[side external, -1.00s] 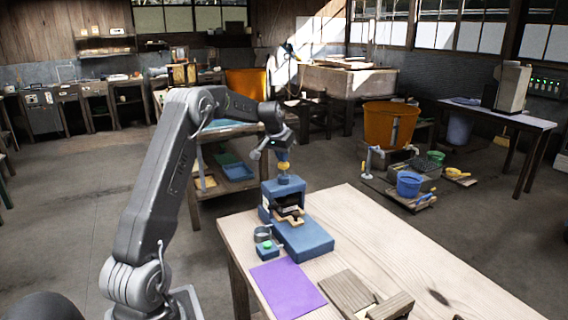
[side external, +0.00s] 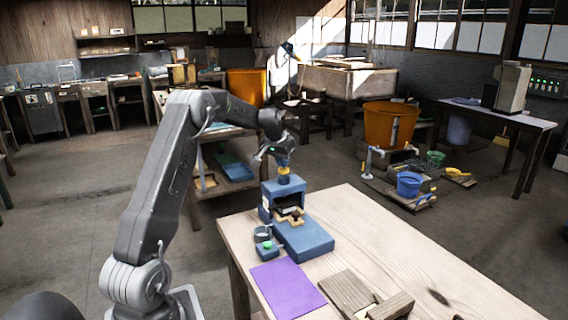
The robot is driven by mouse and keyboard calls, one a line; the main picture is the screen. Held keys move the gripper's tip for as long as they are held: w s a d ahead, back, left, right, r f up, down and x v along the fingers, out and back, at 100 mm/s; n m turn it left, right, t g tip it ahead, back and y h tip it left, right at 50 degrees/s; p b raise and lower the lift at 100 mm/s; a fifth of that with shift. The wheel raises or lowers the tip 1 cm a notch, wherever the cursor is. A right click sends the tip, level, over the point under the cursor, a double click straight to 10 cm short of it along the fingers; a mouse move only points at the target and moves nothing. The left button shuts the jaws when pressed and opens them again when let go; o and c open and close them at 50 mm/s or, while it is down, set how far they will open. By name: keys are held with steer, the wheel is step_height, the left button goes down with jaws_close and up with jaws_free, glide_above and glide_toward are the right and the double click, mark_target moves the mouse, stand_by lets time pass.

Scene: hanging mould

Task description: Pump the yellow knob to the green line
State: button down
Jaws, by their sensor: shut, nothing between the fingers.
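The yellow knob (side external: 284,171) sits on top of the blue press (side external: 312,239) at the table's far left corner. My gripper (side external: 283,161) is directly above the knob, pointing down, and appears to touch it or nearly so. Its fingers are small in the picture and look closed, with nothing seen between them. The knob sits low, close to the top of the press housing. A dark opening with a light wooden piece (side external: 289,217) shows in the front of the press. I cannot make out a green line at this size.
A small blue box with a green button (side external: 267,245) and a grey cup (side external: 262,233) stand left of the press. A purple sheet (side external: 288,289) and wooden blocks (side external: 347,291) lie nearer on the wooden table (side external: 400,250). The table's right part is clear.

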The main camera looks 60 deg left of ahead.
steer(key=shift+r, duration=1.2)
step_height(320, 180, up, 6)
steer(key=shift+f, duration=0.1)
stand_by(0.3)
steer(key=s+d+r+m+t, duration=0.15)
steer(key=s+d+r, duration=0.25)
steer(key=d, duration=0.9)
steer(key=s+d+r+m+g, duration=0.1)
steer(key=s+d+r+m, duration=0.2)
steer(key=d, duration=1.1)
steer(key=s+d+f+h, duration=0.1)
steer(key=s+d+f, duration=0.2)
steer(key=s+d, duration=0.4)
steer(key=s+d+f+m+t+h, duration=0.1)
steer(key=s+d+f, duration=0.2)
steer(key=s+d, duration=0.4)
steer(key=s, duration=0.5)
steer(key=shift+s+d, duration=0.15)
steer(key=shift+d, duration=0.2)
